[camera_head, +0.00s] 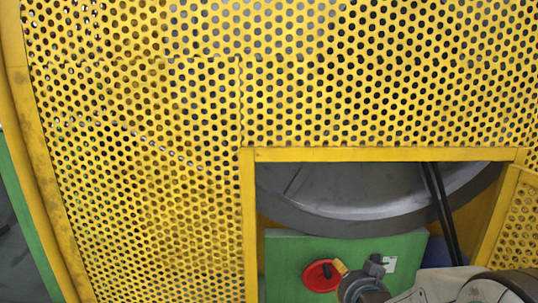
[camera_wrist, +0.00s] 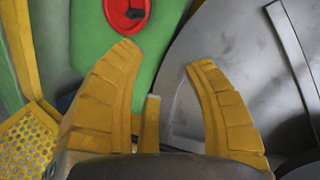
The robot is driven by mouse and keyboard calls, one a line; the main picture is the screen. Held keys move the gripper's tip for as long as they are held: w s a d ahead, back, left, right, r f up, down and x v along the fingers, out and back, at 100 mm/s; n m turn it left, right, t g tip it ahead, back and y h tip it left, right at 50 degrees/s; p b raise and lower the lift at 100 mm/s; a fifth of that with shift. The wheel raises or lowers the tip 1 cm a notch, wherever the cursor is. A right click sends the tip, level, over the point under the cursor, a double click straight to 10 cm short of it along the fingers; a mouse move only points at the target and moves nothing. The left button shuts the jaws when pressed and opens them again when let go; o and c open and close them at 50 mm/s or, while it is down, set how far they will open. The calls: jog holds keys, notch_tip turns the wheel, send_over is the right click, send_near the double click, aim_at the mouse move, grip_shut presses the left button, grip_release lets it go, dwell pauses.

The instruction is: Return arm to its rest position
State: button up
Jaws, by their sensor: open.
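My gripper (camera_wrist: 160,56) is open and empty in the wrist view, its two curved yellow fingers spread apart with a gap between the tips. In the head view my arm comes in from the bottom right corner, and my gripper (camera_head: 342,268) is inside the opening of the yellow guard, a yellow fingertip showing close to a red round knob (camera_head: 318,277). The knob sits on a green panel (camera_head: 290,252) and also shows at the top of the wrist view (camera_wrist: 118,14), beyond the fingertips. Contact with the knob cannot be told in the head view.
A yellow perforated guard (camera_head: 140,150) fills most of the head view. A yellow frame (camera_head: 385,154) borders the opening around my arm. Behind it are a large grey metal drum (camera_head: 350,195) and dark cables (camera_head: 440,205). The grey drum (camera_wrist: 235,55) stands close to the right finger's side.

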jog(key=s+r+n+g+p, duration=0.9)
jog(key=s+r+n+p, duration=0.1)
jog(key=s+r+p, duration=1.4)
notch_tip(320, 180, up, 2)
jog(key=shift+s+a+r+n, duration=0.15)
jog(key=shift+s+n, duration=0.25)
jog(key=shift+s, duration=0.85)
